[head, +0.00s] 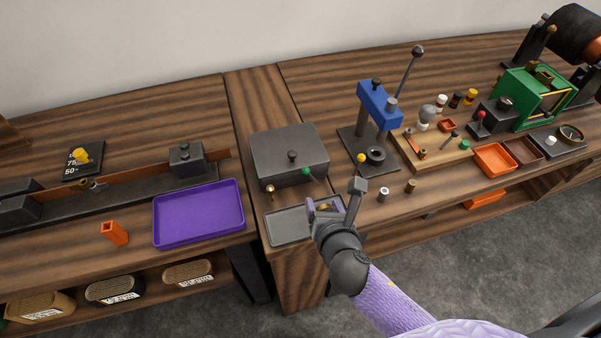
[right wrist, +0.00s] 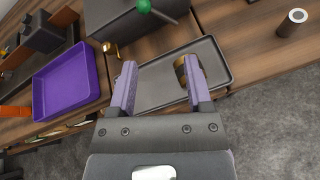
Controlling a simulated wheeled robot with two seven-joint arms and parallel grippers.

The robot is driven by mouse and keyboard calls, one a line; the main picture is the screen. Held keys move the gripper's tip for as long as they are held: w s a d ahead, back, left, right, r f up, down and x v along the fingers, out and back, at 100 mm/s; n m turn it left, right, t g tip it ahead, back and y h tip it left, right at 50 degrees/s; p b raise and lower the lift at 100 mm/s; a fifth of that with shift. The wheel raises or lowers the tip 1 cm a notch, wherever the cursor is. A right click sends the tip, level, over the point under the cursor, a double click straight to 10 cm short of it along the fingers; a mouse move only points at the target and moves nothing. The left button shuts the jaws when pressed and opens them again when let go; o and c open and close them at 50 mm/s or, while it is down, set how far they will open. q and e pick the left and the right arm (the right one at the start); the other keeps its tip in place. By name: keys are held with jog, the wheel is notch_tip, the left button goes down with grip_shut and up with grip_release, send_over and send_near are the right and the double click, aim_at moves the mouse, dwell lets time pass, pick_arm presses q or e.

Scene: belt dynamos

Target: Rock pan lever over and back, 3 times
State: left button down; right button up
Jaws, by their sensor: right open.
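A lever with a green ball knob (head: 306,171) sticks out at the front right of a dark grey box (head: 285,145); I take it for the pan lever. Its green knob (right wrist: 144,6) shows at the top edge of the right wrist view, on a thin rod. My right gripper (head: 325,204) is in front of the box, over the grey tray (head: 290,228). In the right wrist view the gripper (right wrist: 158,70) has its purple fingers apart, with the knob beyond the tips and not touched. My left gripper is in neither view.
A brass and dark ring (right wrist: 180,70) shows by the right finger, over the tray. A small brass fitting (head: 269,190) is at the box's front left. A purple tray (head: 198,213) lies left; a blue press (head: 378,105) stands right.

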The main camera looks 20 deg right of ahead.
aim_at(307, 173)
jog(key=w+n+b, duration=0.1)
jog(key=w, duration=0.2)
jog(key=w+f+b, duration=0.1)
jog(key=w, duration=0.2)
jog(key=w+f+n+b, duration=0.1)
jog(key=w, duration=0.2)
jog(key=shift+w+a+f+n+t, duration=0.1)
jog(key=shift+a+n+t, duration=0.2)
jog(key=shift+t, duration=0.1)
jog(key=shift+w, duration=0.3)
grip_shut()
